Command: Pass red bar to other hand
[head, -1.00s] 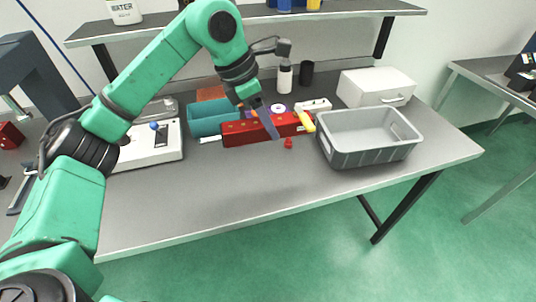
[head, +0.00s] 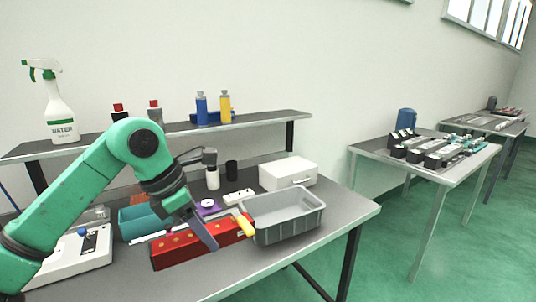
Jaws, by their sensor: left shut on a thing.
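The red bar (head: 180,249) is a long red block with small round marks along its side. It is at the middle of the near table, in front of the teal bin. My left gripper (head: 207,238) comes down over the bar from above and is shut on it. The fingers cover part of the bar. I cannot tell whether the bar touches the table. My right gripper is not in view.
A grey crate (head: 288,229) stands just right of the bar, with a yellow object (head: 245,226) between them. The teal bin (head: 137,222) and a white box (head: 288,173) are behind. A white device (head: 72,259) is at left. A shelf (head: 255,124) holds bottles.

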